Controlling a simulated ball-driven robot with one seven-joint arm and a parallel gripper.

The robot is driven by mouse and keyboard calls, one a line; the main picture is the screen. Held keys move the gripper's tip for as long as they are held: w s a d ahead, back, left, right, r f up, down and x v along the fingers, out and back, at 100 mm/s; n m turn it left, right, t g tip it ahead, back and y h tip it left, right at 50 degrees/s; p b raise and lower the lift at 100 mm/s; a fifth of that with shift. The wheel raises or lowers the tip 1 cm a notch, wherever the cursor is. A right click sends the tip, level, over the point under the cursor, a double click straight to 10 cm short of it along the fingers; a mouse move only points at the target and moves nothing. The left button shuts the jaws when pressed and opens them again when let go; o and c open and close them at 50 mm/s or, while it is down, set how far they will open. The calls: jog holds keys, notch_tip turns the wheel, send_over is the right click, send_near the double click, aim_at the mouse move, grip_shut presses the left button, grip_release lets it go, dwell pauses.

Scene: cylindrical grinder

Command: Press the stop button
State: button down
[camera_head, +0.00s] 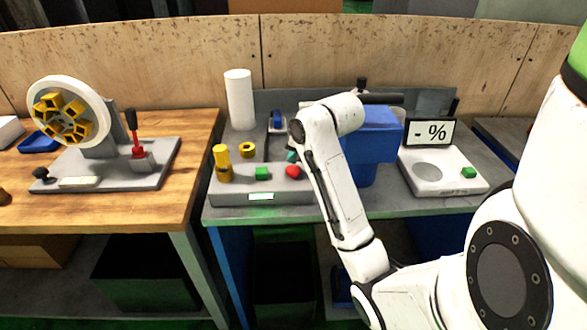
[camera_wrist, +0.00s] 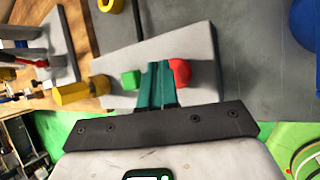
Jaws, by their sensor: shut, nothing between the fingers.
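A red button (camera_head: 293,171) sits beside a green button (camera_head: 262,173) on the sloped top of a grey control box (camera_head: 220,197). In the wrist view the red button (camera_wrist: 181,72) is just right of my fingertips, and the green button (camera_wrist: 131,79) is to their left. My gripper (camera_wrist: 158,70) has teal fingers, shut together and empty, over the box between the two buttons. They partly cover the red button's left side. I cannot tell whether they touch it. In the head view only a bit of teal shows beside my arm.
A yellow knob (camera_head: 223,165) stands at the box's left end, with a yellow ring (camera_head: 247,149) and a white cylinder (camera_head: 239,100) behind. A blue machine housing (camera_head: 375,135) is behind my arm. A scale (camera_head: 429,178) with its own green button (camera_head: 469,172) is at the right.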

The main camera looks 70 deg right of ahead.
aim_at(295, 169)
jog(key=shift+f, duration=0.1)
dwell(0.4)
jog(key=shift+f+b, duration=0.3)
jog(key=shift+f, duration=0.05)
jog(key=shift+f+b, duration=0.45)
jog(key=shift+f, duration=0.15)
dwell(0.7)
jog(key=shift+r, duration=0.1)
jog(key=shift+r+p, duration=0.9)
jog(key=shift+r, duration=0.05)
notch_tip(295, 169, up, 5)
jog(key=p, duration=0.4)
dwell(1.0)
